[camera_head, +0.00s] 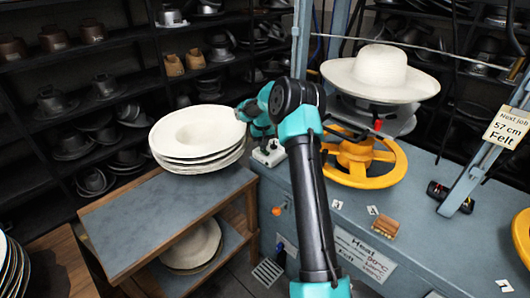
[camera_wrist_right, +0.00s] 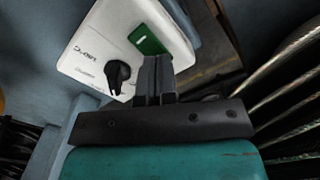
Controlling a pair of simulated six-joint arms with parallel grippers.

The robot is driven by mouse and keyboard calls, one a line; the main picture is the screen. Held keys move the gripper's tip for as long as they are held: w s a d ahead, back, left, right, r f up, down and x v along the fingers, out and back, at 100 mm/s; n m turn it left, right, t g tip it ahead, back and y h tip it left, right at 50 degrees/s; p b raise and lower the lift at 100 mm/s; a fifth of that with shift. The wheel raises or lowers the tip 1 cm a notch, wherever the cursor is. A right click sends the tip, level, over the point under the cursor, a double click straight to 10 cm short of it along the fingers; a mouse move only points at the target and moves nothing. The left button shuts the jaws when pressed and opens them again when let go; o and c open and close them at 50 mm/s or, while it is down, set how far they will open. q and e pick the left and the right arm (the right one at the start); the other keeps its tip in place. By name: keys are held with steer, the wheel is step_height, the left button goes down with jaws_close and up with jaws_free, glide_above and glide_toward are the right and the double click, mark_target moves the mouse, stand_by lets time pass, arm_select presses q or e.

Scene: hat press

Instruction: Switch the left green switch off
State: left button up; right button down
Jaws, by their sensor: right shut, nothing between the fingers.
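In the right wrist view, a green switch (camera_wrist_right: 150,38) is set in a white panel (camera_wrist_right: 88,48) with handwriting on it. My right gripper (camera_wrist_right: 155,62) is shut and empty, with its dark fingertips at the lower edge of the green switch. I cannot tell whether they touch it. A black knob (camera_wrist_right: 117,75) sits to the left of the fingers. In the head view the white panel (camera_head: 268,156) is small, at the left end of the blue-grey bench, below my right wrist. The switch is too small or hidden to make out there. My left gripper is not in view.
A stack of white hats (camera_head: 197,137) stands on a small table (camera_head: 135,222) left of the panel. A press with a yellow wheel (camera_head: 392,165) and a cream hat (camera_head: 381,72) stands right of my arm. A small wooden block (camera_head: 385,228) lies on the bench.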

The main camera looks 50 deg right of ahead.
steer(key=shift+f, duration=0.4)
steer(key=shift+r, duration=0.1)
stand_by(0.3)
steer(key=shift+r, duration=3.4)
